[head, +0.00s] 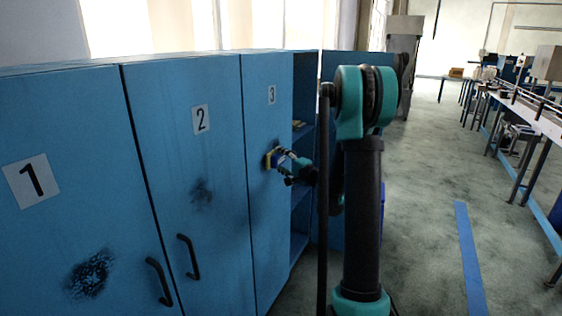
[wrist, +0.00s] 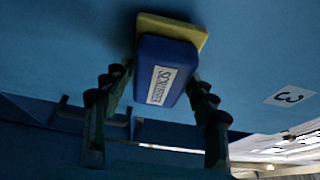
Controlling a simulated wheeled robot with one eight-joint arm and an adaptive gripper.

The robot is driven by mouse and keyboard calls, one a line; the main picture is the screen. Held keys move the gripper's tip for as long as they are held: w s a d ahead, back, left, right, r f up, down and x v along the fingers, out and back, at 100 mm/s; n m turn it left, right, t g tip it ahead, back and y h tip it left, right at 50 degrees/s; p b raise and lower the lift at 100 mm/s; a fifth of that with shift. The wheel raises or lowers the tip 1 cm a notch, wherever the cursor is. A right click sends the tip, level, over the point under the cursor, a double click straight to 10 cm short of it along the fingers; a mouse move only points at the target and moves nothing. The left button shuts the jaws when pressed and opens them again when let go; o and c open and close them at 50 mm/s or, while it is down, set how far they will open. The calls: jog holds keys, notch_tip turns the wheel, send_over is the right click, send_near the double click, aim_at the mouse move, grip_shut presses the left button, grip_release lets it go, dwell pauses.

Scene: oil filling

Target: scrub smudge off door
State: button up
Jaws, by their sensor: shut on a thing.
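My gripper (head: 289,166) is shut on a scrubber (head: 271,158), a blue block with a yellow pad. In the wrist view, the scrubber (wrist: 172,62) sits between the fingers, its yellow pad facing the blue door surface; pad and door look touching or very close. The scrubber is at door 3 (head: 264,215), below its number label. A small dark patch shows just above the scrubber, smudge or shadow I cannot tell. Door 1 (head: 60,240) has a dark smudge (head: 90,275). Door 2 (head: 190,150) has a fainter smudge (head: 202,193).
Black handles (head: 188,257) stick out low on doors 1 and 2. Right of door 3 the cabinet is open, showing shelves (head: 301,190). A blue panel (head: 345,65) stands behind my arm. The floor (head: 425,200) is clear on the right, before a long workbench (head: 530,110).

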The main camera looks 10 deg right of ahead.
jog(key=shift+w+a, duration=0.45)
jog(key=shift+a, duration=0.2)
dwell(0.3)
jog(key=shift+w+d, duration=1.1)
jog(key=shift+w, duration=0.45)
jog(key=shift+w+d, duration=1.15)
jog(key=shift+w, duration=0.35)
jog(key=shift+w+d, duration=1.1)
jog(key=shift+w, duration=0.45)
jog(key=shift+a, duration=0.1)
